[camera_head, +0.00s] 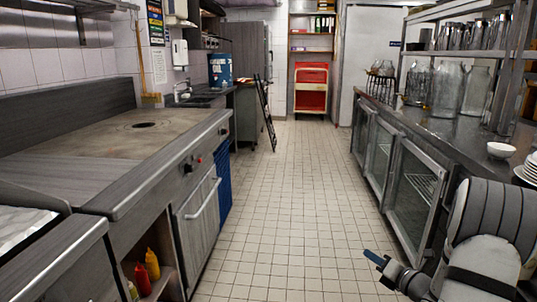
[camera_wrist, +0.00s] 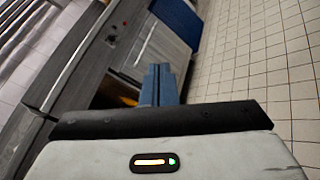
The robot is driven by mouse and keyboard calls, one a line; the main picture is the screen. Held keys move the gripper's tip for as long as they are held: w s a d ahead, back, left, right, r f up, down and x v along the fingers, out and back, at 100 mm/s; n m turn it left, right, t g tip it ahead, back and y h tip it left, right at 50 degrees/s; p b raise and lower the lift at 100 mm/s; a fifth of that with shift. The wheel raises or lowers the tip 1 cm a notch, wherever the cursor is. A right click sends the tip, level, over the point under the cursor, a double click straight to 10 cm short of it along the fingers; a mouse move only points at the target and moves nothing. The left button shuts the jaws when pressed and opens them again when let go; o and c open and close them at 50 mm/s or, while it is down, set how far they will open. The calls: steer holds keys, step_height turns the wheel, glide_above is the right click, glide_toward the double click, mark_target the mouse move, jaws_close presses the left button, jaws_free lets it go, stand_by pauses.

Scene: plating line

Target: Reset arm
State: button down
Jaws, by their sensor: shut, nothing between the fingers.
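My gripper (camera_head: 374,258) shows at the lower right of the head view, with blue fingertips pointing left over the tiled floor. My grey and white arm is folded behind it at the right edge. In the wrist view my gripper (camera_wrist: 158,84) shows its two blue fingers side by side, closed against each other with nothing between them. The gripper is apart from the counters on both sides.
A cooking range (camera_head: 110,150) runs along the left, with a red bottle (camera_head: 142,279) and a yellow bottle (camera_head: 152,264) on a shelf below. A steel counter (camera_head: 440,128) with glass-door fridges, jars and a white bowl (camera_head: 501,150) stands right. The tiled aisle (camera_head: 280,200) between is clear.

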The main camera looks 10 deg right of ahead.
steer(key=s+a+r+n+g+y+p, duration=0.2)
steer(key=s+a+r+n+g+p, duration=0.15)
steer(key=a+r+n, duration=0.45)
steer(key=s+a+r+n+g+y+p, duration=0.25)
steer(key=a+n+g, duration=0.2)
steer(key=a, duration=0.45)
steer(key=s+a+r+n+g+h+p, duration=0.2)
steer(key=s+a+r+n+g+p, duration=0.3)
steer(key=s+a+r+n, duration=0.45)
steer(key=s+d+r+n+h+p, duration=0.4)
steer(key=s+r+n+h+p, duration=0.3)
steer(key=n, duration=1.1)
steer(key=s+h, duration=0.1)
steer(key=s, duration=0.2)
steer(key=shift+s+d+r+n, duration=0.2)
steer(key=shift+r+n, duration=0.15)
steer(key=shift+n, duration=0.05)
steer(key=shift+h, duration=0.25)
